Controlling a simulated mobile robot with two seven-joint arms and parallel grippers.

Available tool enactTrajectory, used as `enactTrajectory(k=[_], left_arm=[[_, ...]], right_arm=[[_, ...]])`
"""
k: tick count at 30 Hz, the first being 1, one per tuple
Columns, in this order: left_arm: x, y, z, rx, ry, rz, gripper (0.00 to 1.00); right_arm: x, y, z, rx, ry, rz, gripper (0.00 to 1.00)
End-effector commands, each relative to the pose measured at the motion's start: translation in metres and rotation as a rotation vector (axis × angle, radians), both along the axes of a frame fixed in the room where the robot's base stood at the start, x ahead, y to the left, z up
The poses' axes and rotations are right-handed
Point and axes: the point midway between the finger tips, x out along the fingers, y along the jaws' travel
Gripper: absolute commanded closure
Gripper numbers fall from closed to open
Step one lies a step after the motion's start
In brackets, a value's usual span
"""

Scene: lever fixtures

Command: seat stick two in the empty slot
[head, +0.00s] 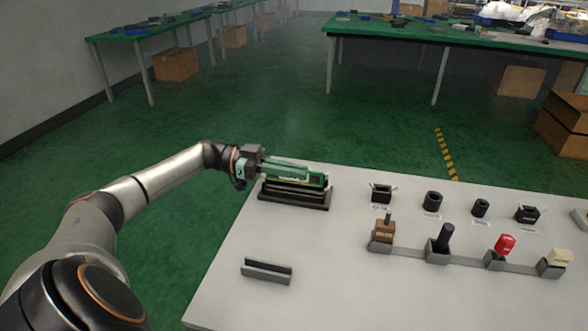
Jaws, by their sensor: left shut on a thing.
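My left gripper (288,171) comes in from the left and is shut on a green stick (316,180), a flat circuit-board strip. The stick is at the black slot block (294,196) on the back left of the light grey table. I cannot tell whether the stick touches the block or hangs just above it. The gripper and stick hide the block's top, so its slots cannot be told apart. A grey holder (267,271) with a long groove stands nearer the front and looks empty. My right gripper is not in view.
Several small black fixtures, one a ring (432,201), stand along the table's back right. Before them is a row of grey sockets with a brown block (383,231), a black handle (444,237), a red knob (504,244) and a cream piece (557,258). The table's front middle is clear.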

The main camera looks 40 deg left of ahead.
Motion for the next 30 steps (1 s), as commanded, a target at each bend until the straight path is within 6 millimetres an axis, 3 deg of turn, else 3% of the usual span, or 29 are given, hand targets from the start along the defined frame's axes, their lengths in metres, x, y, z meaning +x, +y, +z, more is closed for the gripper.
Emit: enactTrajectory(k=[30], left_arm=[[0.0, 0.0, -0.026, 0.0, 0.0, 0.0, 1.0]], right_arm=[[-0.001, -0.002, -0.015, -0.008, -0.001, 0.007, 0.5]])
